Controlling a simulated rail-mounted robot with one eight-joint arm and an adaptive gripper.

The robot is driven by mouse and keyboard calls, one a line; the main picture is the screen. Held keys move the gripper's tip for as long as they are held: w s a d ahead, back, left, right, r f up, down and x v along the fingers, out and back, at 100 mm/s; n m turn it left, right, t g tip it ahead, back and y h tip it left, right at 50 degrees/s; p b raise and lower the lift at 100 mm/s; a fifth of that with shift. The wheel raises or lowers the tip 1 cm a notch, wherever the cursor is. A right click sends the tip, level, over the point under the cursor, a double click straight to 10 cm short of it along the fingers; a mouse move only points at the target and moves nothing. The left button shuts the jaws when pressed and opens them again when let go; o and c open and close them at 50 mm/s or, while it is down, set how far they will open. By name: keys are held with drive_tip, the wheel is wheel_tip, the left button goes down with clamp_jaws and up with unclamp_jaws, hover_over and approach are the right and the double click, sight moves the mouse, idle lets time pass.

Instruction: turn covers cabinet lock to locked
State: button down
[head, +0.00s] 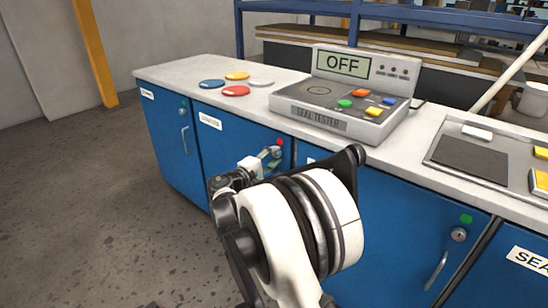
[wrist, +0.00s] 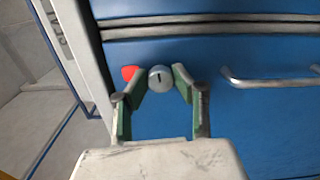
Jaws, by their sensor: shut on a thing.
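The covers cabinet is the blue door (head: 228,150) with a white label whose text is too small to read. Its round grey lock (wrist: 160,78) shows a dark key slot, close to upright in the wrist view. A red marker (wrist: 130,73) is beside the lock, and it also shows in the head view (head: 279,142). My gripper (head: 270,157) is at the door's upper right. In the wrist view its green-padded fingers (wrist: 160,82) are on both sides of the lock and shut on it. In the head view my gripper hides the lock.
A door handle (wrist: 270,81) runs beside the lock in the wrist view. The counter above holds a seal tester (head: 345,90) reading OFF and several coloured discs (head: 236,91). A right-hand cabinet has a green marker (head: 466,218) above its lock (head: 459,235). Floor at left is clear.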

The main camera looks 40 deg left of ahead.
drive_tip(key=shift+m, duration=0.5)
idle(0.3)
drive_tip(key=c, duration=1.4)
unclamp_jaws()
drive_tip(key=s, duration=1.2)
drive_tip(key=shift+a, duration=0.1)
